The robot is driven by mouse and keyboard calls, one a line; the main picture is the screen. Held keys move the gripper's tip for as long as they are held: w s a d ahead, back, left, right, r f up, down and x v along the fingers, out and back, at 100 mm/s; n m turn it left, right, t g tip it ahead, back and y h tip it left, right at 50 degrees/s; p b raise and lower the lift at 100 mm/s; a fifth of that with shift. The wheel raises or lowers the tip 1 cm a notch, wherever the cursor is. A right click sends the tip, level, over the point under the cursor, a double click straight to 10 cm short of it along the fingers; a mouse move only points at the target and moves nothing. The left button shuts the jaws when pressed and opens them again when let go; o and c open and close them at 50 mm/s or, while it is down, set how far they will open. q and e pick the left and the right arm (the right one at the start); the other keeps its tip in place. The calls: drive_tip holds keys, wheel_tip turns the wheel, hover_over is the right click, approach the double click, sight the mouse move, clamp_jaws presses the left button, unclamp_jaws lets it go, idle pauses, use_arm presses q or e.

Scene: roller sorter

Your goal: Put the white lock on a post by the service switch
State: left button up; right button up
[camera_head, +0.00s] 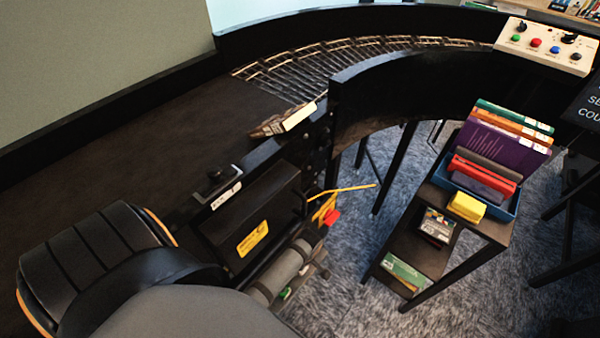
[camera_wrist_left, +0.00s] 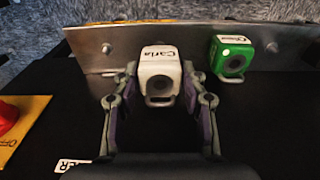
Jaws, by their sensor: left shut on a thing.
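In the left wrist view my left gripper (camera_wrist_left: 160,82) is shut on the white lock (camera_wrist_left: 159,72), with one finger on each side of its body. The lock reads "Carla" and its metal shackle shows at the lower edge. It is in front of a metal plate (camera_wrist_left: 88,42) with short posts; one bare post (camera_wrist_left: 107,47) is to its left. Whether a post is behind the white lock is hidden. A green lock (camera_wrist_left: 232,57) is at the plate just right of it. A red switch (camera_wrist_left: 6,116) shows at the left edge. My right gripper is not in view.
In the head view a curved roller conveyor (camera_head: 360,55) runs behind. A small stand (camera_head: 480,222) with a blue bin of books is at the right. A control box (camera_head: 546,46) with coloured buttons is at the top right. Carpet floor lies between.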

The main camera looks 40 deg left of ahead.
use_arm(q)
drive_tip(key=shift+f, duration=0.2)
drive_tip(key=shift+f+b, duration=0.45)
drive_tip(key=shift+f, duration=0.25)
drive_tip(key=shift+f+b, duration=0.3)
drive_tip(key=shift+f, duration=0.3)
drive_tip(key=shift+f, duration=0.15)
drive_tip(key=o, duration=1.3)
